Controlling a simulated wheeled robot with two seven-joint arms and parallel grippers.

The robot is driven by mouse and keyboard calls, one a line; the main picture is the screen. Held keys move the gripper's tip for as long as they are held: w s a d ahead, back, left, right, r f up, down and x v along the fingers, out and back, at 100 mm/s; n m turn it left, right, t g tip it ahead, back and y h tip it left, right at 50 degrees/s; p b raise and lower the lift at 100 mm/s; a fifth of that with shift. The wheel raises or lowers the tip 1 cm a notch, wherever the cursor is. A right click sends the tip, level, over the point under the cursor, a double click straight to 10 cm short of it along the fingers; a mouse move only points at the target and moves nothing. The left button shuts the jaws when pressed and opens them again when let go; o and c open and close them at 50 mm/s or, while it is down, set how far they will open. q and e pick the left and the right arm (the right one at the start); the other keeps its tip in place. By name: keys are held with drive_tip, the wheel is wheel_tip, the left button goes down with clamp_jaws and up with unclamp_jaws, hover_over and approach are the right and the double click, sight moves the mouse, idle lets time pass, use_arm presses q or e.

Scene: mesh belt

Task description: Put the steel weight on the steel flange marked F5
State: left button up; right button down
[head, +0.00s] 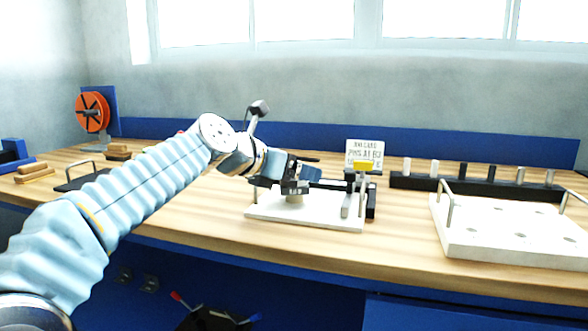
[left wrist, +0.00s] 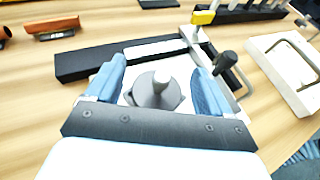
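My left gripper (head: 294,190) is low over a white plate (head: 262,212) on the bench. In the left wrist view its two blue fingers (left wrist: 158,80) are open, one on each side of a grey stepped piece (left wrist: 160,101) with a broad base and a pale round top. Gaps show between the fingers and the narrow top. I cannot tell whether this piece is the steel weight, a flange, or one on the other. No F5 marking is readable. My right gripper is not in view.
A black bar with a dark-knobbed lever (left wrist: 227,64) and a yellow block (head: 363,165) stand beside the plate. A white tray (head: 470,243) with holes and handles is at right, a black rack (head: 455,186) of pegs behind it. An orange spool (head: 92,112) stands far left.

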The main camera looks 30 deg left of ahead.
use_arm(q)
drive_tip(key=shift+r, duration=0.3)
drive_tip(key=v, duration=1.2)
drive_tip(key=shift+r, duration=0.3)
